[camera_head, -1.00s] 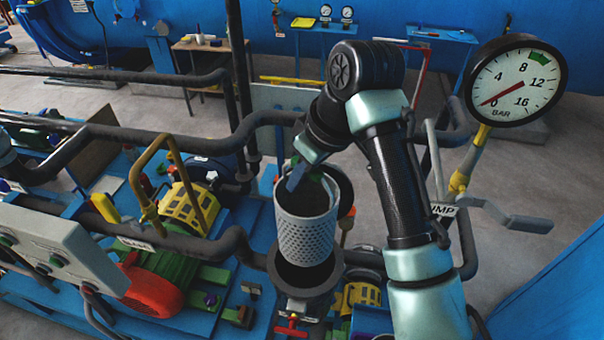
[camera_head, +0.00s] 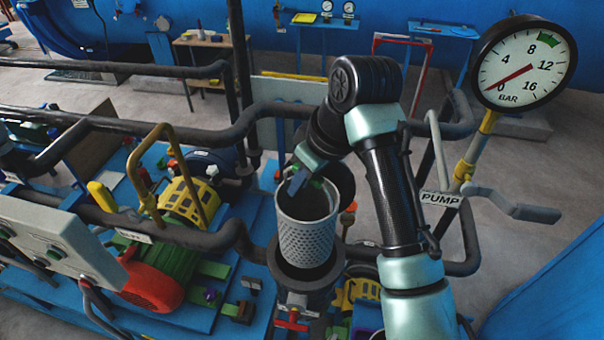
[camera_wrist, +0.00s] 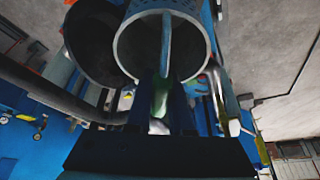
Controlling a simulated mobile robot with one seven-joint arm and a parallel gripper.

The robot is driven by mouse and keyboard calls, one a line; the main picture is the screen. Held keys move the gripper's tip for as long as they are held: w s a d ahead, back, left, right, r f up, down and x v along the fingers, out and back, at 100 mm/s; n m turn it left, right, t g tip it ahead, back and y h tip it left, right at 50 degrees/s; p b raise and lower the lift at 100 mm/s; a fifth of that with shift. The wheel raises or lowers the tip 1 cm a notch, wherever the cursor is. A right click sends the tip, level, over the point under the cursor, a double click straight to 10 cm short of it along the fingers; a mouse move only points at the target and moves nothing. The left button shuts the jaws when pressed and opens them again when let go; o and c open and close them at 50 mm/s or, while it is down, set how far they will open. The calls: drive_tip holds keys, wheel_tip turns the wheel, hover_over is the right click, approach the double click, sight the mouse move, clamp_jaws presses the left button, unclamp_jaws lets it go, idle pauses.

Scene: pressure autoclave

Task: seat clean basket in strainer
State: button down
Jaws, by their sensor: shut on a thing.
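The clean basket (camera_head: 306,238) is a grey perforated cylinder with an open top. It hangs upright over the strainer (camera_head: 306,292), a dark round housing with a wide rim. The basket's lower end is at or just inside the strainer's mouth; I cannot tell how deep. My gripper (camera_head: 297,182) is at the basket's top, shut on its handle. In the wrist view the basket (camera_wrist: 190,62) shows its open rim and a bar across it, with my gripper (camera_wrist: 160,100) at that bar.
A red-handled valve (camera_head: 292,320) is in front of the strainer. A pressure gauge (camera_head: 522,62) and a lever marked PUMP (camera_head: 515,203) stand at the right. A yellow handle (camera_head: 150,170), dark pipes and a grey control box (camera_head: 62,250) are at the left.

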drive_tip(key=shift+f+b, duration=0.45)
drive_tip(key=shift+f, duration=0.6)
drive_tip(key=shift+p, duration=0.65)
idle(0.8)
